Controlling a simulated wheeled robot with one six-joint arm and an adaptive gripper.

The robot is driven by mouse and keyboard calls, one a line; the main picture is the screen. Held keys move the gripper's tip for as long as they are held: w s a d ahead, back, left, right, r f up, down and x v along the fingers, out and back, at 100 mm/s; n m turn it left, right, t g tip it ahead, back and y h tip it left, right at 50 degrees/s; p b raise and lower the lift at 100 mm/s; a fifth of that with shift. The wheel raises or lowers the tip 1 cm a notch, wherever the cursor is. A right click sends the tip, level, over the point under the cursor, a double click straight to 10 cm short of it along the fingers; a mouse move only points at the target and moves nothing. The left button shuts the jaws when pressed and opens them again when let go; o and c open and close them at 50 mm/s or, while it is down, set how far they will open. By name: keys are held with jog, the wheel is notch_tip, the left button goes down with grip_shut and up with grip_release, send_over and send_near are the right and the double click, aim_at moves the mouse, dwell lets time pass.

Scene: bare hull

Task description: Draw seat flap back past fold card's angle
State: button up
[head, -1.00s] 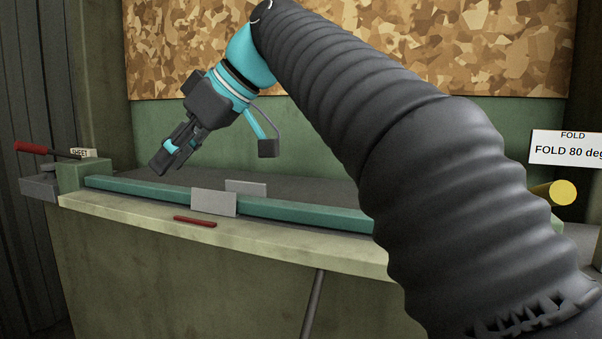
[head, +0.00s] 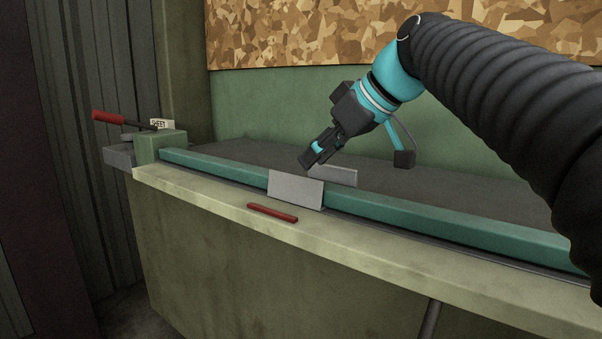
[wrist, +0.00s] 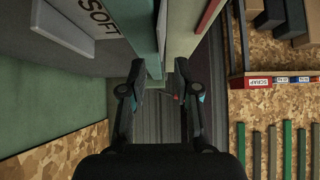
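The seat flap (head: 296,190) is a grey plate standing roughly upright against the front of the green beam (head: 430,212). In the wrist view a thin pale strip between the fingers, likely the flap seen edge-on (wrist: 161,25), lies ahead of the tips. My gripper (head: 309,166) is above the flap's top edge and apart from it. In the wrist view my gripper (wrist: 160,75) is open and empty, its fingers on either side of the strip's line. The fold card is out of view.
A red-handled lever (head: 108,117) by a SHEET label (head: 162,124) is at the bench's left end. A red bar (head: 272,212) lies on the cream front ledge (head: 210,196). A red SCRAP label (wrist: 258,82) is on the right in the wrist view.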

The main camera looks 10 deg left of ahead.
aim_at(294, 188)
jog(key=shift+x, duration=2.5)
jog(key=shift+s+a, duration=0.1)
grip_shut()
